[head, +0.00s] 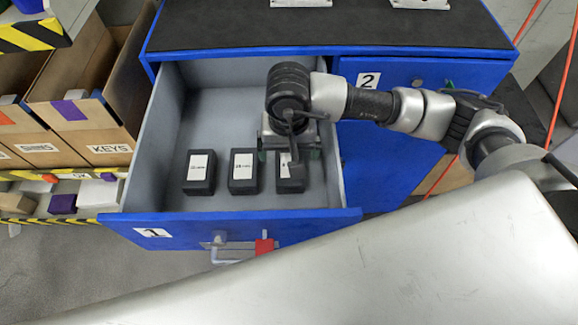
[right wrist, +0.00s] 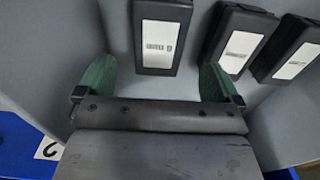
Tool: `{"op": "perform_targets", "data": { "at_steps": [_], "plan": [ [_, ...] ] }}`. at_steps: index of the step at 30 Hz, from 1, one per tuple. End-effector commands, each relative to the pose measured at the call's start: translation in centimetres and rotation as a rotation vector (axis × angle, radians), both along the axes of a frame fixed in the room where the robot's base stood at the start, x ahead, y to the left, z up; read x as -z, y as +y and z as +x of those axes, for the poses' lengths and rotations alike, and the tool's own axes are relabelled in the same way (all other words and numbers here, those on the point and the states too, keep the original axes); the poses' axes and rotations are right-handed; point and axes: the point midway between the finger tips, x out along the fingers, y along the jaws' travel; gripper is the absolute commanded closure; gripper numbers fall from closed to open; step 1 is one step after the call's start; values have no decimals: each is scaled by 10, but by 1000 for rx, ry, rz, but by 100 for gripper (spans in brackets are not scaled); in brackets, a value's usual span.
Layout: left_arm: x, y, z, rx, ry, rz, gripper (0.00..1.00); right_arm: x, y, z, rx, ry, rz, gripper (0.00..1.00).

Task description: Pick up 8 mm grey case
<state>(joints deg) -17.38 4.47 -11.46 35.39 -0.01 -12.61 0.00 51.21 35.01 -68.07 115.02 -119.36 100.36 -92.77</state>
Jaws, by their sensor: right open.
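Three dark cases with white labels stand in a row in the open drawer marked 1. The rightmost case (head: 291,186) is partly hidden by my right gripper (head: 289,156); its label is mostly covered. In the right wrist view my right gripper (right wrist: 158,75) is open and empty, with green fingers spread wide. One case (right wrist: 162,60) lies ahead, in line with the gap between the fingers; its label is too blurred to read surely. The middle case (head: 243,173) and the left case (head: 199,173) are to the left in the head view. My left gripper is not in view.
The drawer's front wall (head: 240,229) has a handle with a red piece. A closed drawer marked 2 (head: 425,72) is to the right. Cardboard bins, one labelled KEYS (head: 108,148), stand at the left. The drawer floor behind the cases is clear.

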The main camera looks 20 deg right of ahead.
Motion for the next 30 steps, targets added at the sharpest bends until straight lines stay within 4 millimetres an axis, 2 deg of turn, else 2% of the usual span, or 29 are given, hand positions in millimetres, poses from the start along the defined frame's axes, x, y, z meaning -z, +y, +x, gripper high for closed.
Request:
{"op": "perform_targets", "data": {
  "at_steps": [5, 10, 15, 23, 30],
  "plan": [
    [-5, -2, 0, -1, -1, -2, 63, 12, 0, -2, 0, 3, 1, 4],
    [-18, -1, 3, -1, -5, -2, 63, 36, -2, -8, 1, 6, -1, 4],
    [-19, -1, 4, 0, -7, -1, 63, 56, -1, -7, 0, 2, 1, 4],
    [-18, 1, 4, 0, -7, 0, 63, 59, -1, -6, -2, -1, 1, 4],
    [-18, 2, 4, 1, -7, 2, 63, 59, -1, -6, -1, -1, 1, 41]
  ]
}}
